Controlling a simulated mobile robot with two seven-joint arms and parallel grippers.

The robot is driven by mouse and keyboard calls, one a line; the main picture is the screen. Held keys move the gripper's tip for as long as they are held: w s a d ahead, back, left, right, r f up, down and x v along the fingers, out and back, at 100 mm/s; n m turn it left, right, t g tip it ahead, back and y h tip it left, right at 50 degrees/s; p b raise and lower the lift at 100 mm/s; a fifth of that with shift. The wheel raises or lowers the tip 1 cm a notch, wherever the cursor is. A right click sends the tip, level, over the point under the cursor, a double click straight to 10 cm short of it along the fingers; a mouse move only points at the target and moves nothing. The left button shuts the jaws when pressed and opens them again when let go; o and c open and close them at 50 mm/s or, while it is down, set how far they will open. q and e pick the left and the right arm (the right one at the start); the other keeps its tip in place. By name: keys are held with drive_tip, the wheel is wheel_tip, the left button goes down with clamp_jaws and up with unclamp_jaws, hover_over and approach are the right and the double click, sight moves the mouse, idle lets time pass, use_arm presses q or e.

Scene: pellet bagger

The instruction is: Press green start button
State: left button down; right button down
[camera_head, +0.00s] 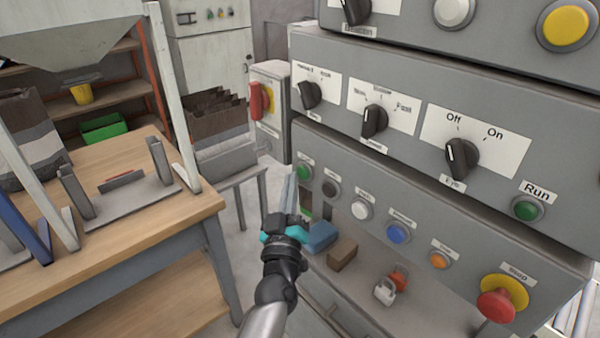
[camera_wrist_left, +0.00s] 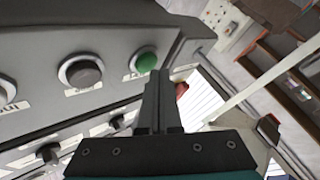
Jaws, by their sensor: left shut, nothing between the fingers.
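A green button (camera_head: 304,172) sits at the left end of the lower row on the grey control panel, under a small label too blurred to read. It also shows in the left wrist view (camera_wrist_left: 146,63), at the panel's end beside a black button (camera_wrist_left: 82,73). My left gripper (camera_head: 291,182) is shut and empty, its fingers pointing up at the panel's left end. In the left wrist view its fingertips (camera_wrist_left: 158,76) lie just beside the green button and overlap its edge in the picture; I cannot tell if they touch. My right gripper is out of view.
The same row has black (camera_head: 330,188), white (camera_head: 359,209), blue (camera_head: 398,233) and orange (camera_head: 438,260) buttons and a red stop button (camera_head: 497,303). A green Run lamp or button (camera_head: 526,208) sits higher right. A wooden table (camera_head: 150,222) stands left.

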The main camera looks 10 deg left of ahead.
use_arm(q)
drive_tip(key=shift+w+d, duration=0.3)
drive_tip(key=shift+w, duration=0.05)
idle(0.7)
drive_tip(key=shift+s+a+p, duration=0.4)
drive_tip(key=shift+s+a, duration=0.05)
drive_tip(key=shift+s, duration=0.15)
drive_tip(key=s+a+p, duration=0.1)
drive_tip(key=s+a, duration=0.1)
drive_tip(key=s+a+p, duration=0.1)
drive_tip(key=s, duration=0.1)
drive_tip(key=shift+s+a+p, duration=0.35)
idle(0.6)
